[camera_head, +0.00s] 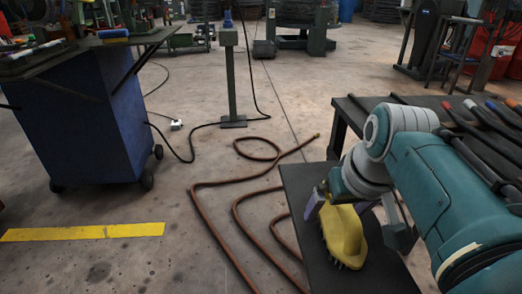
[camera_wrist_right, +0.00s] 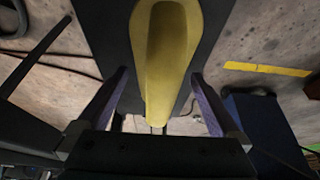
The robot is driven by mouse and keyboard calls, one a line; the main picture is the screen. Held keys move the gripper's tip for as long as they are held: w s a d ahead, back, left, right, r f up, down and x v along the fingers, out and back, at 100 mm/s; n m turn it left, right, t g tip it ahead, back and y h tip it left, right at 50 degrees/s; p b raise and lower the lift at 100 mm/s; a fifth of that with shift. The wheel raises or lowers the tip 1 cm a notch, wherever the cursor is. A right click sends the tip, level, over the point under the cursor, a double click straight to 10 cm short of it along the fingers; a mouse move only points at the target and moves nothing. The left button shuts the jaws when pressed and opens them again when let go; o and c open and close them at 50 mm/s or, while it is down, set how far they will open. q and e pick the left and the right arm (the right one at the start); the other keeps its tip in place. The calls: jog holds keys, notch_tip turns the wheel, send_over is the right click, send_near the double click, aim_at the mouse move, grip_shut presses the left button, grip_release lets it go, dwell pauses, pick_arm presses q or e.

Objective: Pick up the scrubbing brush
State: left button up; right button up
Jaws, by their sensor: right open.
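The yellow scrubbing brush (camera_head: 344,235) with dark bristles is on the dark low table top (camera_head: 298,182) at the lower right of the head view. My right gripper (camera_head: 352,205) is over it, with a purple-grey finger at its left side. In the right wrist view, the brush's long yellow body (camera_wrist_right: 166,65) lies between the two spread fingers of the right gripper (camera_wrist_right: 160,77), with a gap on each side. The right gripper is open. My left gripper is not in view.
A higher dark table with several long-handled tools (camera_head: 480,118) stands behind my right arm. A brown hose (camera_head: 235,184) lies on the floor left of the low table. A blue cabinet (camera_head: 75,130) and a yellow floor stripe (camera_head: 85,232) are at the left.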

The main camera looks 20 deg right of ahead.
jog(key=shift+c, duration=0.2)
jog(key=c, duration=1.4)
jog(key=shift+c, duration=0.2)
jog(key=shift+r, duration=0.15)
jog(key=shift+r, duration=0.3)
notch_tip(320, 180, up, 19)
jog(key=p, duration=0.8)
jog(key=shift+p, duration=0.4)
jog(key=shift+r, duration=0.1)
